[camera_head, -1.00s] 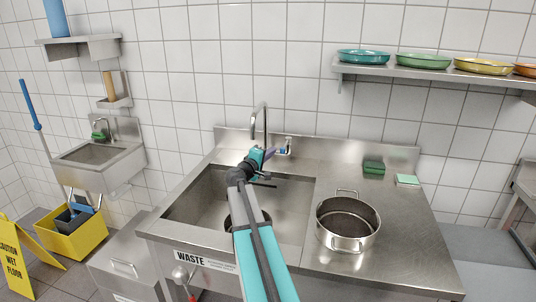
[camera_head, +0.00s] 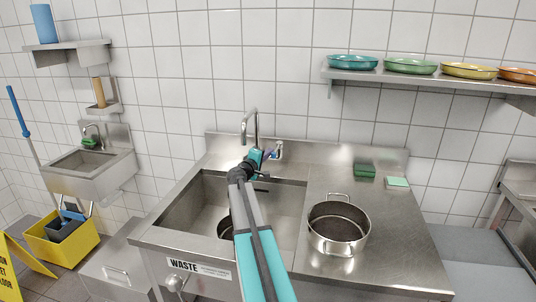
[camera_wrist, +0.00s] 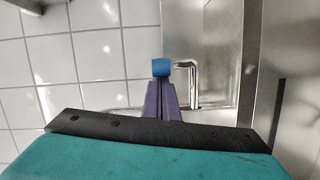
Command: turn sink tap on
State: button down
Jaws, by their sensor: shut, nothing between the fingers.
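The sink tap has a tall curved metal spout (camera_head: 251,124) at the back of the large steel sink basin (camera_head: 195,205). Its small handle with a blue part (camera_head: 277,150) is right of the spout, near the wall. My gripper (camera_head: 268,154) is over the back of the sink, beside the handle. In the wrist view its purple fingers (camera_wrist: 161,84) are shut and empty, and the blue handle cap (camera_wrist: 161,67) shows just beyond their tips. I cannot tell whether they touch. The spout (camera_wrist: 190,80) is right of the fingers there.
A steel pot (camera_head: 339,228) stands on the counter right of the basin. A green sponge block (camera_head: 364,170) and a pale green one (camera_head: 397,183) lie at the back right. A shelf (camera_head: 390,76) with coloured dishes hangs above. A smaller hand sink (camera_head: 88,170) is at left.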

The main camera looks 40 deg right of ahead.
jog(key=shift+a+t, duration=0.3)
jog(key=shift+a, duration=0.05)
